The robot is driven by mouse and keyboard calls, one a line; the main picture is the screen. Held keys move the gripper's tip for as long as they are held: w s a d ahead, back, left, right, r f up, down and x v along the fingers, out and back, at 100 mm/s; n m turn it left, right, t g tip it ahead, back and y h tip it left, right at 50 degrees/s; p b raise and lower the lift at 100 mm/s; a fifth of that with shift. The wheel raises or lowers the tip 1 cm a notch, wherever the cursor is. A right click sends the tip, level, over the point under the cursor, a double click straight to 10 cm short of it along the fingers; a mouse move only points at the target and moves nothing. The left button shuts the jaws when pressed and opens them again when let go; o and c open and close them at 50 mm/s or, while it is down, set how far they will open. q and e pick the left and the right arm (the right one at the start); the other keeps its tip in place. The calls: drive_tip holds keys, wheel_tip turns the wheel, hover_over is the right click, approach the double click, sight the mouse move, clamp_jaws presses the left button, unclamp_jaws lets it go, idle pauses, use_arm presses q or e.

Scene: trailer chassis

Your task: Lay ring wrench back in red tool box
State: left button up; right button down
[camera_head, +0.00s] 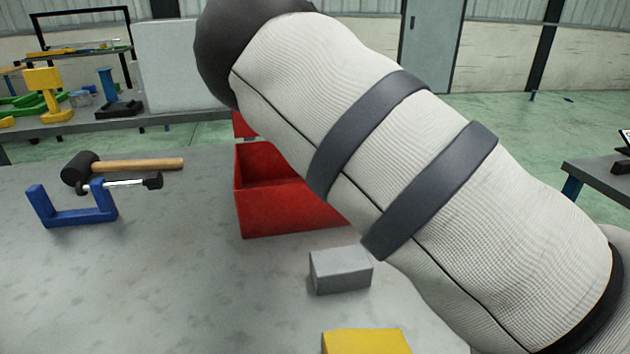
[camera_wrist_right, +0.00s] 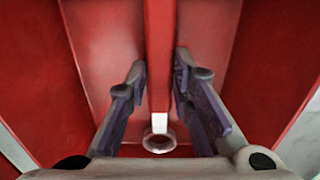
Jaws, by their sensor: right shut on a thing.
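The red tool box (camera_head: 290,213) stands open on the grey table in the head view, partly hidden by my right arm. In the right wrist view, red walls of the box (camera_wrist_right: 268,75) surround my right gripper (camera_wrist_right: 160,70). It is shut on the ring wrench (camera_wrist_right: 160,100), whose shaft runs lengthwise between the fingers, with its ring end toward the palm. The wrench's far end reaches the top of that view; whether it touches the box floor I cannot tell. The right gripper and wrench are hidden in the head view. My left gripper is not in view.
A grey block (camera_head: 340,270) lies just in front of the box, and a yellow block (camera_head: 365,342) is at the lower edge. A hammer (camera_head: 130,165) and a blue clamp (camera_head: 75,212) are at left. The table's front left is clear.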

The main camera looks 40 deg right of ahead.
idle(0.7)
drive_tip(key=c, duration=0.8)
unclamp_jaws()
drive_tip(key=shift+c, duration=0.2)
drive_tip(key=shift+r+p, duration=0.3)
drive_tip(key=shift+r, duration=3.75)
